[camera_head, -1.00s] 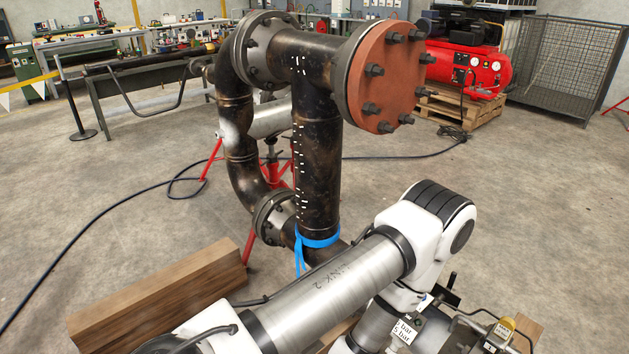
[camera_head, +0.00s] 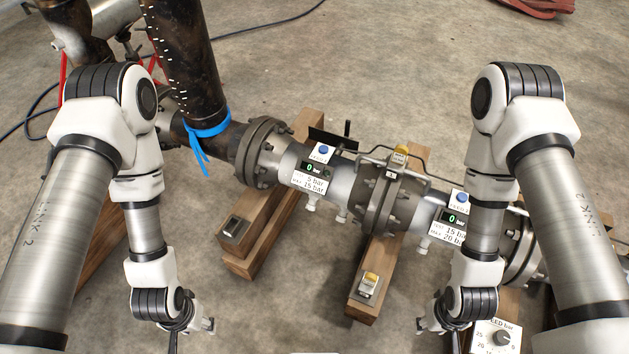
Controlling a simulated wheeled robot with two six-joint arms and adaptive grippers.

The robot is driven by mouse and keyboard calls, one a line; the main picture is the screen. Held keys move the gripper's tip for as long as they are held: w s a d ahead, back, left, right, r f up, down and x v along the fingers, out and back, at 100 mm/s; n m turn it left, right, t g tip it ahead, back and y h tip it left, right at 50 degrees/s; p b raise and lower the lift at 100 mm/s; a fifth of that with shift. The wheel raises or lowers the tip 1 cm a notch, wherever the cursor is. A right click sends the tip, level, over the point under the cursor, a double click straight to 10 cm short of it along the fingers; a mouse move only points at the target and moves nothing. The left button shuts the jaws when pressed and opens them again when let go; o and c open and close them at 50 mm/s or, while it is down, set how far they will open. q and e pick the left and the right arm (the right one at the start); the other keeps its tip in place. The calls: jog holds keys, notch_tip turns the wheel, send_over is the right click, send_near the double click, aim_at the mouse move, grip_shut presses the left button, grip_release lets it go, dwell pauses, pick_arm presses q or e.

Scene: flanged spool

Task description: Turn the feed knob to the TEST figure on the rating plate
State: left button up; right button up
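The feed knob (camera_head: 501,338) is a dark round knob on a white dial panel (camera_head: 482,337) at the bottom right, cut by the frame edge; its pointer is too small to read. A rating plate (camera_head: 447,233) on the right pipe section reads TEST 15 bar, MAX 20 bar, partly behind my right arm. Another rating plate (camera_head: 309,184) on the left section shows 5 bar and MAX 15 bar. My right gripper (camera_head: 428,326) hangs left of the dial, apart from it. My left gripper (camera_head: 207,325) hangs at the lower left, away from everything. Both grippers' fingers are unclear.
Two gauges, the left gauge (camera_head: 312,168) and right gauge (camera_head: 453,217), show 0 bar. A bolted flange (camera_head: 378,198) joins the pipe sections. Wooden beams (camera_head: 262,240) support the pipe. A black upright pipe (camera_head: 185,60) with blue strap stands left.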

dwell(0.4)
pick_arm(q)
jog(key=o, duration=0.5)
